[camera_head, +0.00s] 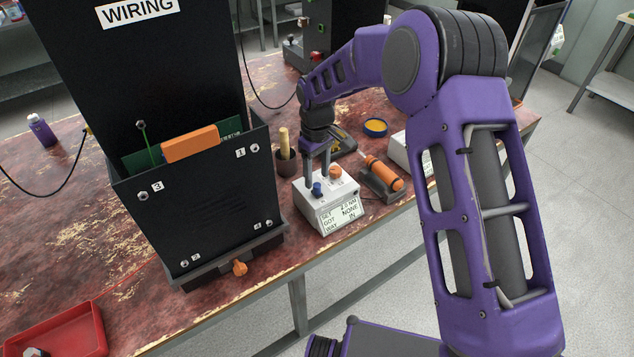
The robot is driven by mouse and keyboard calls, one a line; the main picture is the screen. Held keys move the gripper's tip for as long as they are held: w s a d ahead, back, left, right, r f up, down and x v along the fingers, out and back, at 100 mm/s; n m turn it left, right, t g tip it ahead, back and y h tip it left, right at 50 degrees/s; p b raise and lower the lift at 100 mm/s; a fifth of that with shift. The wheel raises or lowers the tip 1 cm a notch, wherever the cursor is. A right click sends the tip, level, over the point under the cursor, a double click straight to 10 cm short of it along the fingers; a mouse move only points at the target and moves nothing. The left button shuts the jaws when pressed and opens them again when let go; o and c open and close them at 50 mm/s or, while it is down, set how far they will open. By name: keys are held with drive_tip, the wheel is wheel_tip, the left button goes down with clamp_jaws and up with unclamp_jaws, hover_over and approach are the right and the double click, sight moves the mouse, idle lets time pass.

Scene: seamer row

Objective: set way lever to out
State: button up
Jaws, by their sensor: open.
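A white box (346,215) with a small readout (341,214) stands near the table's front edge. The readout shows SET "2.0 NM", GOT "NONE" and WAY "IN". On its top are a blue knob (317,189) and an orange knob (335,173). I cannot tell which control is the way lever. My gripper (317,172) points down just above the box, its jaws open and empty, close to both knobs. Whether a finger touches a knob is unclear from this angle.
A tall black panel unit (205,205) marked "WIRING" stands just left. An orange-handled tool (383,174) lies in a grey holder right of the box. A dark cup (286,165) stands behind. A red tray (75,335) sits at the lower left.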

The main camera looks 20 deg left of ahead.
sight(317, 185)
drive_tip(key=shift+f, duration=1.7)
clamp_jaws()
drive_tip(key=shift+r, duration=0.1)
